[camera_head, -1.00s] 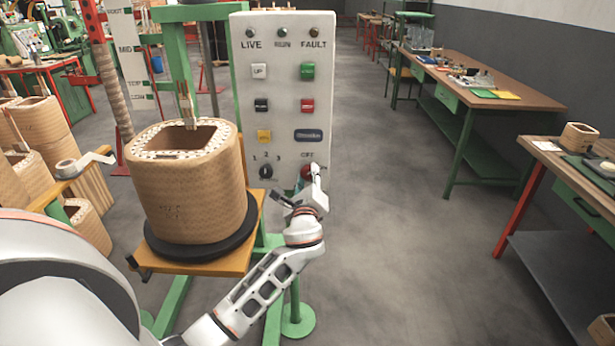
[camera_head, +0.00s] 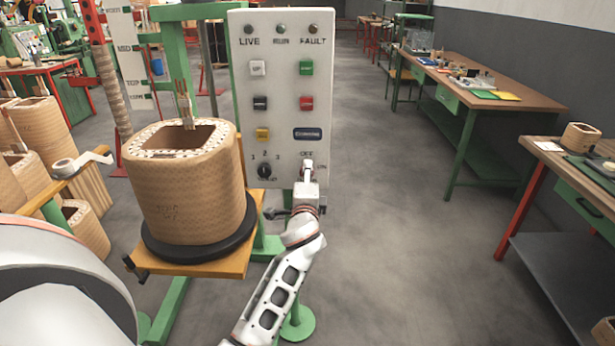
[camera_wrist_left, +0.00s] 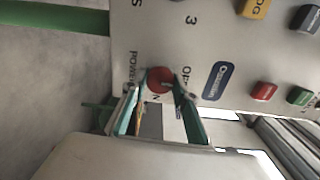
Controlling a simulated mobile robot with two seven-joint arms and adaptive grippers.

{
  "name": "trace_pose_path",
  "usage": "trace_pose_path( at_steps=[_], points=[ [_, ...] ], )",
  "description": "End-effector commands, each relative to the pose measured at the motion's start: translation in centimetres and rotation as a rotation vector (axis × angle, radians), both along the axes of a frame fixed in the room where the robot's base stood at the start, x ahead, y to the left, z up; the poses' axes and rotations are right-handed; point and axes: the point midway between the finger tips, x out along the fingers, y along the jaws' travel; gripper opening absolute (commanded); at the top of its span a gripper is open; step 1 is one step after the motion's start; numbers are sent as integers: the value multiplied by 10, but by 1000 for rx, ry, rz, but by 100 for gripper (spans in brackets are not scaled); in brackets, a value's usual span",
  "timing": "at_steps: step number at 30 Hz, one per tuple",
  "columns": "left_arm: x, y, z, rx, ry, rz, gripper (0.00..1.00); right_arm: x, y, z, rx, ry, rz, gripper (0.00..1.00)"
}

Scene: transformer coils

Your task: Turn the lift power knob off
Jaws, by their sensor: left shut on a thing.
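The pale control panel (camera_head: 283,60) stands upright at the centre of the head view. The red power knob (camera_wrist_left: 159,79) shows in the left wrist view, between labels reading POWER and what looks like OFF. My left gripper (camera_wrist_left: 160,88) has a finger on each side of the knob and is shut on it. In the head view my left gripper (camera_head: 307,168) is at the panel's lower right and hides the knob. The knob's exact pointing is hard to tell. My right gripper is not in view.
A black selector knob (camera_head: 265,171) sits left of my gripper on the panel. A large wound coil (camera_head: 188,195) stands on a yellow platform (camera_head: 240,262) close to the left of my arm. Benches (camera_head: 520,85) line the right; the floor between is clear.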

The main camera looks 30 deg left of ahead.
Motion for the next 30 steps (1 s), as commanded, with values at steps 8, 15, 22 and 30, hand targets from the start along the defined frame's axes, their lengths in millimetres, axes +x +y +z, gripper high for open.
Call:
trace_pose_path(
  at_steps=[8, 15, 22, 30],
  points=[
    [0, 1, 0, -55, -33, 1, 7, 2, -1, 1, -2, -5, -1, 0],
    [0, 0, 0, -61, -36, 1, 7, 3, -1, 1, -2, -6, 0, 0],
    [0, 0, 0, -61, -36, 1, 36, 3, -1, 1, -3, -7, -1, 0],
    [0, 0, 0, -60, -37, 0, 45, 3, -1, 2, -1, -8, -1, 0]
  ],
)
